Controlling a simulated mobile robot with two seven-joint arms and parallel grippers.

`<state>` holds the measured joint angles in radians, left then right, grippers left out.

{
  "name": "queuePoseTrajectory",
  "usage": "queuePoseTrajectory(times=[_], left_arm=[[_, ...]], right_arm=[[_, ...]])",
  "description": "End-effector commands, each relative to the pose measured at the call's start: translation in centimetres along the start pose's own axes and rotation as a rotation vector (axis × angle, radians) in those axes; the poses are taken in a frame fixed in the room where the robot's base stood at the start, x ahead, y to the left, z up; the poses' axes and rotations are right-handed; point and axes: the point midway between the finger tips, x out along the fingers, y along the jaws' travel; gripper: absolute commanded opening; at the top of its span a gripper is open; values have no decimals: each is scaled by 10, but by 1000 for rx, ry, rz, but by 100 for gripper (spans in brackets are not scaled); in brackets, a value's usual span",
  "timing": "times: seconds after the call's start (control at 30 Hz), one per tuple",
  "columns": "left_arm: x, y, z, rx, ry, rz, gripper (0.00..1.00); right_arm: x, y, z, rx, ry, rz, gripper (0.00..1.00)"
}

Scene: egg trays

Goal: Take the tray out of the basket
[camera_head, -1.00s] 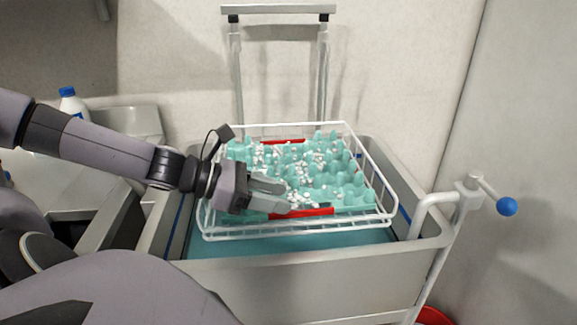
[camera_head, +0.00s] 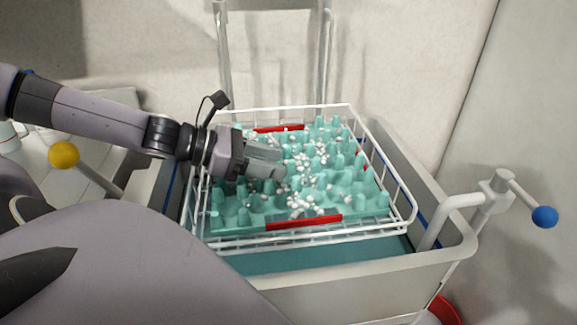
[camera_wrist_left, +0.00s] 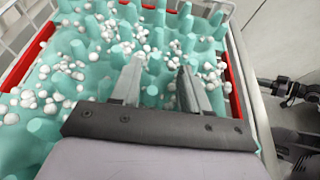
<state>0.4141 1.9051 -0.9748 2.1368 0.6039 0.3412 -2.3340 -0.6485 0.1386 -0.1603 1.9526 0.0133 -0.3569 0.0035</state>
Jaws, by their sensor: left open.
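The teal egg tray (camera_head: 256,206) lies in the white wire basket (camera_head: 408,215). Small white balls are scattered over its pegs, and red strips show along its edges. The basket rests on a grey trolley tub. My left gripper (camera_head: 280,164) is over the left middle part of the tray, empty. In the left wrist view its two fingers (camera_wrist_left: 160,82) are apart, with the tray's pegs (camera_wrist_left: 125,32) and balls beyond them. I cannot tell whether the fingertips touch the pegs.
The grey tub (camera_head: 350,277) surrounds the basket, with a teal floor (camera_head: 320,256) showing in front. A crank handle with a blue knob (camera_head: 544,217) stands at the right. A yellow knob (camera_head: 64,154) is at the left. A wall is close behind.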

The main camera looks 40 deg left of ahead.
Motion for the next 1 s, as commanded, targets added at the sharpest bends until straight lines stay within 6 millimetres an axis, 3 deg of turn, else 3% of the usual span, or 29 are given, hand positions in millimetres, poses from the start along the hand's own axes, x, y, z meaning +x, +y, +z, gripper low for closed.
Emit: queuePoseTrajectory(times=[0.63,1.0], left_arm=[[42,7,4,-6,0,1,45],[56,7,-1,-2,4,1,45]], right_arm=[[-14,1,-17,-3,-2,2,0],[-1,1,1,-1,-4,1,0]])
